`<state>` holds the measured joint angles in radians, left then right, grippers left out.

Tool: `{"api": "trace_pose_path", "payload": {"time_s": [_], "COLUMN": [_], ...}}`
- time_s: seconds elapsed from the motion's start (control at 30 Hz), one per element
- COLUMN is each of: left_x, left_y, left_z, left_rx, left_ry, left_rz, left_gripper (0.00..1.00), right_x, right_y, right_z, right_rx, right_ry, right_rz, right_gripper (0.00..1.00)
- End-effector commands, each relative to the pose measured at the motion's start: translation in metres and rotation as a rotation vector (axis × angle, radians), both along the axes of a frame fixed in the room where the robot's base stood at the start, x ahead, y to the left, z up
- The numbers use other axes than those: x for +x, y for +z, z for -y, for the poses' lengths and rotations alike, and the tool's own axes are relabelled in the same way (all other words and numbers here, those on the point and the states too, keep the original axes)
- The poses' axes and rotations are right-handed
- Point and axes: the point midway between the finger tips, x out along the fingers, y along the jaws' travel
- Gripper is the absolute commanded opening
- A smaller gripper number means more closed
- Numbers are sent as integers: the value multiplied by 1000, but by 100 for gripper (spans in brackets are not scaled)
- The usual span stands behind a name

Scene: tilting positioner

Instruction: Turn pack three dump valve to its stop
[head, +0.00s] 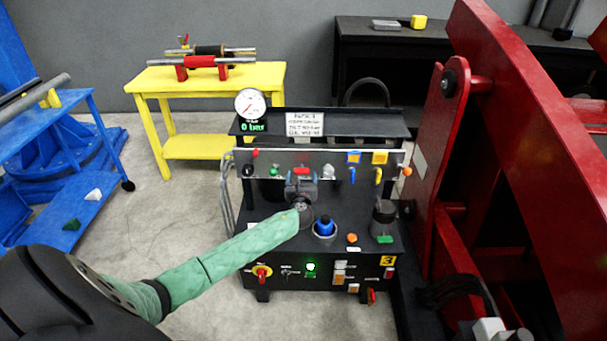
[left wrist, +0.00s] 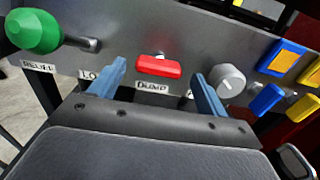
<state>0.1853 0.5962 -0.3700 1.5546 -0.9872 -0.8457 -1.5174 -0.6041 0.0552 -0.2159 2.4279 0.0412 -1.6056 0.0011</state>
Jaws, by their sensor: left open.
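The pack marked 3 (head: 387,260) is a black power unit with an upright metal valve panel (head: 335,160). Its dump valve has a red bar handle (left wrist: 158,66) above a DUMP label (left wrist: 152,86) and lies roughly crosswise in the left wrist view. In the head view the red handle (head: 302,171) shows just beyond my left gripper (head: 301,186). In the left wrist view the gripper's blue fingers (left wrist: 161,74) are open, one to each side of the handle, with visible gaps; contact is not seen. My green-sleeved left arm hides part of the pack top. My right gripper is out of view.
A green relief knob (left wrist: 35,31) is left of the dump handle, a grey round knob (left wrist: 227,80) close right, and blue and yellow levers (left wrist: 267,101) farther right. A pressure gauge (head: 250,104) stands above. A red frame (head: 530,150) blocks the right side.

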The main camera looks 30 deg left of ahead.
Motion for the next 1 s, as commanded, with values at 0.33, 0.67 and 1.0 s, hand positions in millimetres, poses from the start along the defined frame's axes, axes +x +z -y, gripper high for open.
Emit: {"api": "trace_pose_path", "payload": {"time_s": [0.33,0.67,1.0], "left_x": [18,18,18], "left_y": [0,-1,-1], "left_z": [-11,-11,-11], "left_rx": [-2,-2,-15], "left_ry": [0,0,0], "left_rz": [0,0,8], "left_gripper": [76,51,32], "right_x": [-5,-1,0], "right_y": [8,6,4], "right_z": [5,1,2], "right_rx": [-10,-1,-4], "right_ry": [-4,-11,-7], "right_rz": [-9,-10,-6], "right_gripper": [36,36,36]}}
